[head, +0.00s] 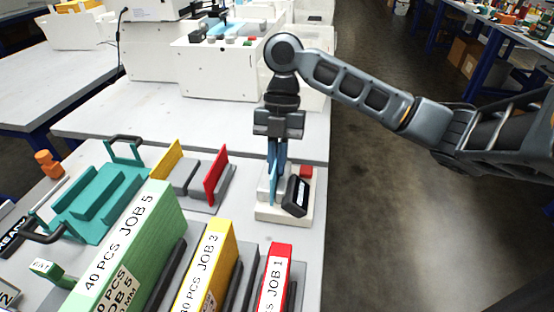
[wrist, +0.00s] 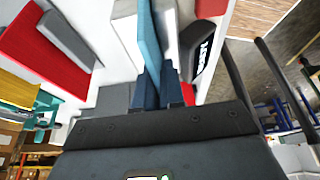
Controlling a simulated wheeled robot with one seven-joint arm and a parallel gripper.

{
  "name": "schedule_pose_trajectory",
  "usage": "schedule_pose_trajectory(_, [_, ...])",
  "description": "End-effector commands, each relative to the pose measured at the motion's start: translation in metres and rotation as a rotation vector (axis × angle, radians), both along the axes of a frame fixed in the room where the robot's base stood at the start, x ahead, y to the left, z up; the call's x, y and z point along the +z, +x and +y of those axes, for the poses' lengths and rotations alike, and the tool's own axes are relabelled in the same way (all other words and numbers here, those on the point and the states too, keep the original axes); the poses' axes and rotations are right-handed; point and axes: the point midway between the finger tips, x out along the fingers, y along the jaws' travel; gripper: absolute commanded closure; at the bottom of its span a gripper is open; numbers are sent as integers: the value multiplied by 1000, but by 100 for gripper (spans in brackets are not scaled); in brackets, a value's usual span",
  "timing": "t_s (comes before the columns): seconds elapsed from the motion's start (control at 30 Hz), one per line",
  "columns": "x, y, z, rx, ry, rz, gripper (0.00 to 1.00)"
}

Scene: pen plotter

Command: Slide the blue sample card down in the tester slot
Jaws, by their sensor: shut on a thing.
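The blue sample card (head: 273,184) stands upright at the tester (head: 264,212), a small white device with a dark display box (head: 295,196) and a red part (head: 307,172). My gripper (head: 277,160) points down over the tester and is shut on the card's upper part. In the wrist view the card (wrist: 149,40) runs out from between the blue fingertips (wrist: 158,92), beside the white tester body. The slot itself is hidden, so I cannot tell how deep the card sits in it.
Red and yellow cards stand in grey holders (head: 222,185) to the left. A teal tray (head: 75,225) lies further left. Large green, yellow and red job blocks (head: 275,275) stand in front. White machines (head: 205,65) are behind. The aisle floor on the right is clear.

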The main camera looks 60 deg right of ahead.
Motion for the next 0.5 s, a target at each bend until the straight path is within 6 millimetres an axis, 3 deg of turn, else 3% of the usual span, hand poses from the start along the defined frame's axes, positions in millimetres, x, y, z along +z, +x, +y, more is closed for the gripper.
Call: schedule_pose_trajectory(0.5, [-8, 0, 0, 0, 0, 0, 100])
